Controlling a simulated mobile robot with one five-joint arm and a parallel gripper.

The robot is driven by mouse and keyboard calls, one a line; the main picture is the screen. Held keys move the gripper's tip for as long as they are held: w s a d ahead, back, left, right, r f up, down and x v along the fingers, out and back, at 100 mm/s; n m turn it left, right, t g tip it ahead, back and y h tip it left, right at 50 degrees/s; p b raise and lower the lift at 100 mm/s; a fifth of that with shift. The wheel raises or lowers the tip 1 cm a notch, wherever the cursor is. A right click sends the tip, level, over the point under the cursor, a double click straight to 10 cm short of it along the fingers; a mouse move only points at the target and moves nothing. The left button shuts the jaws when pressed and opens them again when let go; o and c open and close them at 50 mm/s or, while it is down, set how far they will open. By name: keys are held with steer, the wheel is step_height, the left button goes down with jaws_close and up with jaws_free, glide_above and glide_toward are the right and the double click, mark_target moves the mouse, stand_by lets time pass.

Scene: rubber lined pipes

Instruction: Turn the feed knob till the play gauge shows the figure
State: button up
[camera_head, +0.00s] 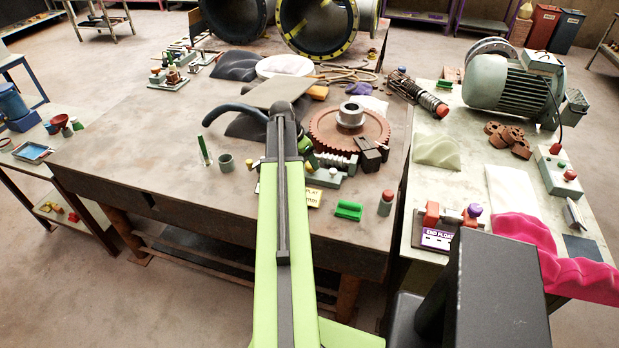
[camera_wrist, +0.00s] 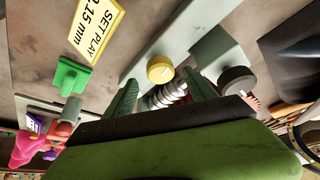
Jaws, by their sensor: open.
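In the wrist view, my gripper (camera_wrist: 163,82) is open, with its two green fingers apart and nothing held. A round yellow part with a pale mark (camera_wrist: 160,69), perhaps the play gauge, shows between the fingertips; its reading is too small to tell. A dark round knob (camera_wrist: 237,80), perhaps the feed knob, sits right of the right finger, apart from it. A silver worm screw (camera_wrist: 170,95) lies behind the fingers. A yellow sign (camera_wrist: 97,25) reads "SET PLAY 0.15 mm". In the head view, my arm hides most of the gauge and knob area beside the red-brown worm wheel (camera_head: 322,128).
A green block (camera_head: 348,210) and a red-topped cylinder (camera_head: 386,203) stand near the table's front edge. A green tube (camera_head: 204,150) and a cup (camera_head: 226,163) stand left of my arm. The right bench holds an "END FLOAT" fixture (camera_head: 437,238). The table's left front is clear.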

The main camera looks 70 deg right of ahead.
steer(key=b+x, duration=0.1)
steer(key=x, duration=0.2)
steer(key=shift+d+f+b, duration=0.1)
steer(key=shift+f+b, duration=0.15)
steer(key=shift+b, duration=0.15)
steer(key=shift+r, duration=0.1)
steer(key=c, duration=1.3)
steer(key=shift+s, duration=0.1)
steer(key=shift+c, duration=0.4)
steer(key=shift+n, duration=0.3)
steer(key=o, duration=1.4)
